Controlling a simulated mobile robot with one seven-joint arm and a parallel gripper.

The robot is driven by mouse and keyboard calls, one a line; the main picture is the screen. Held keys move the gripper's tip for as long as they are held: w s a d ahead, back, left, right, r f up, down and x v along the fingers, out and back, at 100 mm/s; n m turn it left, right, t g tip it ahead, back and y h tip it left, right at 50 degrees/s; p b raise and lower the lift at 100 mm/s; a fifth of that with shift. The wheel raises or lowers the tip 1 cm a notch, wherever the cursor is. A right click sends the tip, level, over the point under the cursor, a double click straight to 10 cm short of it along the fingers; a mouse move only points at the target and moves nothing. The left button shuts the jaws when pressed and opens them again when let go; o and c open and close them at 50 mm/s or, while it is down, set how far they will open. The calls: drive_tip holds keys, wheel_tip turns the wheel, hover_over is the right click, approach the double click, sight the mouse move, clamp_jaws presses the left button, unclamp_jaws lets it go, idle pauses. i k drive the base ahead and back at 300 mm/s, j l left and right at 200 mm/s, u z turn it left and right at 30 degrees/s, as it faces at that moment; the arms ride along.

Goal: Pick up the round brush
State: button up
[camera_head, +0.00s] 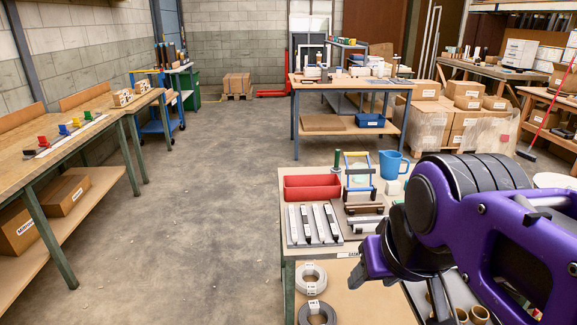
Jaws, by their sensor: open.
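I cannot pick out a round brush for certain in the head view. My gripper (385,272) is at the lower right, in front of the near workbench (290,245), with purple and black parts pointing down. It is open, and I see nothing held in it. My purple and black arm hides the right part of the bench and whatever lies behind it.
The near bench holds a red tray (312,187), a blue jug (390,165), a small press-like frame (359,173) and metal bars (313,224). White (311,278) and dark (317,312) coils lie below. A long bench (70,140) stands left; the floor between is clear.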

sight(337, 153)
drive_tip(key=i+j+u, duration=0.25)
drive_tip(key=j+u, duration=0.2)
drive_tip(key=j, duration=0.2)
drive_tip(key=i+j+u, duration=0.4)
drive_tip(key=j, duration=0.2)
drive_tip(key=i+j+u, duration=0.45)
drive_tip(key=i+z, duration=0.4)
drive_tip(key=i+j+z, duration=0.25)
drive_tip(key=z, duration=0.15)
drive_tip(key=i+z, duration=0.5)
drive_tip(key=i, duration=1.9)
drive_tip(key=i+j+z, duration=0.1)
drive_tip(key=i, duration=1.05)
